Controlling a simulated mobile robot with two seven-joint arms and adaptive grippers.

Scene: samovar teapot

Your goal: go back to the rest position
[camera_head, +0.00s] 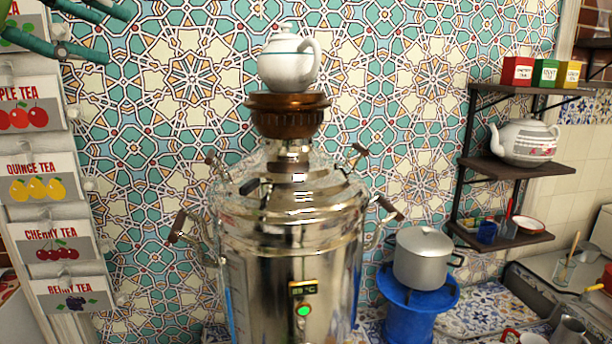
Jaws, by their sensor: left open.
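My left gripper (112,34) shows in the upper left corner, with teal fingers spread apart and nothing between them. It is in front of the tiled wall and the top of the tea drawers, well to the left of the teapot and apart from it. A white teapot (286,62) with a thin teal band sits upright on the brown crown (288,112) of the samovar. The silver samovar (290,235) stands in the middle, with a green light and a small display on its front. My right gripper is not in view.
Tea drawers (45,235) with fruit labels line the left edge. At the right, a wall shelf (515,170) holds tea tins (545,73), another teapot (525,142) and small dishes. A silver pot (422,258) stands on a blue burner (415,315). The wall between drawers and samovar is clear.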

